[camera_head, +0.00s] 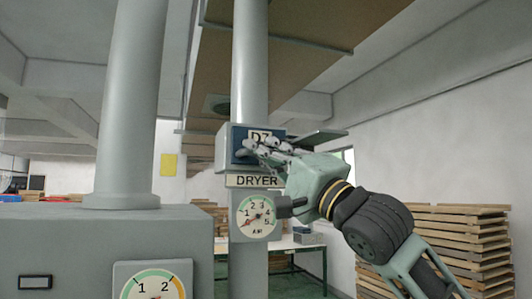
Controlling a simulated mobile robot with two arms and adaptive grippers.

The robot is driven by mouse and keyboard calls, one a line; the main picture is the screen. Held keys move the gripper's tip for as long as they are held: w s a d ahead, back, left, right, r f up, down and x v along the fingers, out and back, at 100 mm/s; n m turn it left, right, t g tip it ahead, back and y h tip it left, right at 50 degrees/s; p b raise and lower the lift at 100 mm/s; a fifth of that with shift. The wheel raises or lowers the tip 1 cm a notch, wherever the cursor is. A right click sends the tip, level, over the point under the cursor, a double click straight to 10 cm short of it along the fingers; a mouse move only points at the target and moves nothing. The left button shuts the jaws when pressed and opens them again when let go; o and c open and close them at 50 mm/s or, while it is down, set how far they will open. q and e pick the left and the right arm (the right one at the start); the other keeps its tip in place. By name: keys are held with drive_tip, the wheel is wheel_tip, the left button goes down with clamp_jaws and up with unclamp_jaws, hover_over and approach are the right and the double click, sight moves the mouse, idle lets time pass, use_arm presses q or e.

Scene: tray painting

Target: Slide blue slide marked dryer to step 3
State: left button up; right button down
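A blue slide or panel (239,142) marked "D7" sits on a grey box fixed to a pale column, above a "DRYER" label (257,181). My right gripper (262,148) reaches in from the right, with its fingers in front of the lower part of the blue face. The fingers overlap the blue part, so I cannot tell whether they touch or grip it. Below the label is a round dial (258,216) numbered 1 to 5 with a red needle toward its lower left, near the 1. My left gripper is out of view.
A large grey cabinet (70,250) with a pipe (130,105) and a second dial (155,285) fills the left. Stacked wooden trays (465,245) stand at the right. A table (300,243) is behind the column.

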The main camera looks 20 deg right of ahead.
drive_tip(key=shift+f, duration=0.15)
drive_tip(key=shift+s, duration=0.2)
drive_tip(key=s+b, duration=0.2)
drive_tip(key=s, duration=0.3)
drive_tip(key=shift+s+b, duration=0.3)
drive_tip(key=c, duration=2.1)
unclamp_jaws()
drive_tip(key=shift+w+d, duration=0.1)
